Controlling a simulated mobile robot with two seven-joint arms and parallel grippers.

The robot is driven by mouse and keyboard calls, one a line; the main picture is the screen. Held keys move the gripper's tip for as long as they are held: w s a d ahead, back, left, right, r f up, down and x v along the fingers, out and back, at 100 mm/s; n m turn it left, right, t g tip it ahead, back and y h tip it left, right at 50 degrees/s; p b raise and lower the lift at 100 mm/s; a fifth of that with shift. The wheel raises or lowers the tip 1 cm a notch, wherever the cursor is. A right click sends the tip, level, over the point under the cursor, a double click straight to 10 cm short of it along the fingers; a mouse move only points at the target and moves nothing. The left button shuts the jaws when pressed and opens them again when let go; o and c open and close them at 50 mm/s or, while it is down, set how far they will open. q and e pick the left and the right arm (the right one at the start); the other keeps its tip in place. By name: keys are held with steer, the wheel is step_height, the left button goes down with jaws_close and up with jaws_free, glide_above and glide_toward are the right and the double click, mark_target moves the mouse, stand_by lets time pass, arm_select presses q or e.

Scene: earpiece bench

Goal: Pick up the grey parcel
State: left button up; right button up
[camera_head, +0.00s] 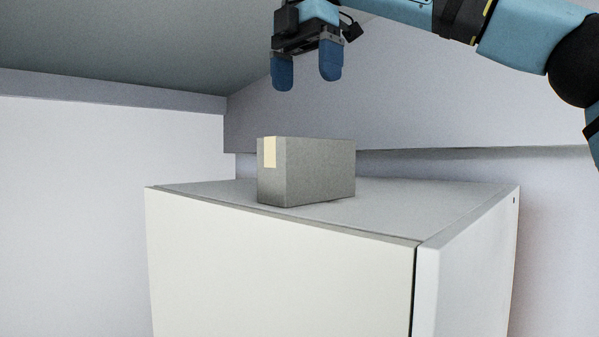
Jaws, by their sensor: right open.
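The grey parcel (318,172) is a box with a cream strip of tape at its left end. It rests upright on top of a white cabinet (430,205), close to the cabinet's front edge. My right gripper (307,82) is above the parcel, pointing down. Its two blue fingers are apart with nothing between them. A clear gap shows between the fingertips and the parcel's top. My left gripper is not in view.
The cabinet top is otherwise bare, with free room left and right of the parcel. Pale walls (110,180) stand behind and to the left. A grey sloping surface (120,40) spans the upper left.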

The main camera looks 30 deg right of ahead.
mark_target(310, 154)
step_height(310, 154, down, 7)
steer(key=shift+d+r+b, duration=0.1)
steer(key=shift+d+b, duration=0.05)
steer(key=shift+b, duration=0.75)
steer(key=shift+w+f, duration=0.1)
steer(key=shift+f, duration=0.35)
steer(key=f, duration=0.4)
steer(key=shift+s+d+f+b, duration=0.15)
steer(key=shift+s+b, duration=0.25)
steer(key=shift+w+d+f, duration=0.1)
steer(key=shift+w+f, duration=0.05)
steer(key=shift+f, duration=0.15)
steer(key=shift+a+r, duration=0.1)
steer(key=shift+a, duration=0.1)
steer(key=shift+c, duration=0.4)
steer(key=c, duration=1)
